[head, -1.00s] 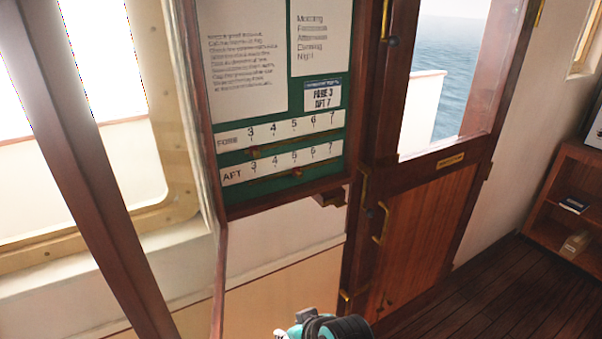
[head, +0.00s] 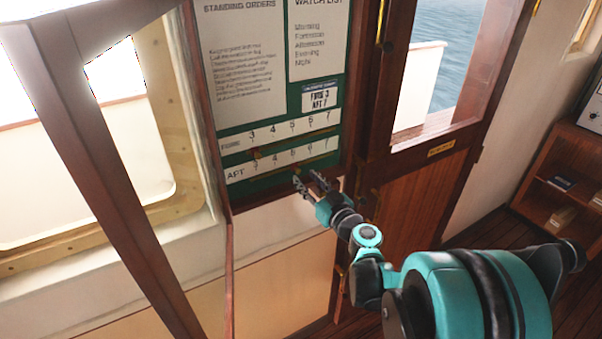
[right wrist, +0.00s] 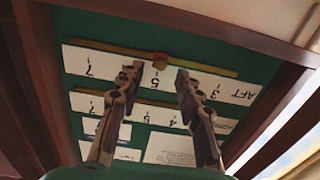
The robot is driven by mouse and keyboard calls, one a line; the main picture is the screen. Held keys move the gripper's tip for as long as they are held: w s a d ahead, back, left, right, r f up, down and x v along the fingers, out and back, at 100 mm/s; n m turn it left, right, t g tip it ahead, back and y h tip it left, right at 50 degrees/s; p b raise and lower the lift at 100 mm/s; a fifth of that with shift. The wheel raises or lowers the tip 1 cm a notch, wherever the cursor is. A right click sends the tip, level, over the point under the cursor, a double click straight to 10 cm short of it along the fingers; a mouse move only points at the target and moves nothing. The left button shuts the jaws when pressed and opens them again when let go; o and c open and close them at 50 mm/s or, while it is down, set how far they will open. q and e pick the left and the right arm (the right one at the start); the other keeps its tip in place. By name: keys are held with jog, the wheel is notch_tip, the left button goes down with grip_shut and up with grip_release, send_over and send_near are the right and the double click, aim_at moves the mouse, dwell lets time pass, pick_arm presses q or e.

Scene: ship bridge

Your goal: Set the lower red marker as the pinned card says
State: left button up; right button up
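The pinned card (head: 320,97) on the green board reads FORE 3, AFT 7. The lower red marker (right wrist: 160,59) sits on the yellow rail of the AFT scale (right wrist: 150,83), about at 5; the right wrist view shows the board upside down. The upper red marker (head: 256,155) is near 3 on the FORE scale (head: 280,131). My right gripper (head: 308,180) is at the board's lower edge, in front of the lower marker. In the right wrist view its fingers (right wrist: 157,76) are open, with the marker between and just beyond the tips; I see no grip. My left gripper is out of view.
The board's dark wooden frame (head: 285,190) borders the scales below. A wooden door (head: 425,185) with brass handles stands right of it, and a window (head: 140,150) is to the left. A low shelf (head: 560,185) stands at the far right.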

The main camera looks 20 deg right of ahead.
aim_at(299, 171)
jog(key=shift+w+a, duration=0.15)
jog(key=shift+w, duration=1.8)
grip_shut()
jog(key=d, duration=0.4)
jog(key=d+b, duration=0.1)
jog(key=d, duration=0.3)
jog(key=w+d, duration=0.1)
jog(key=d, duration=0.3)
jog(key=shift+b, duration=0.4)
jog(key=shift+a+r, duration=0.1)
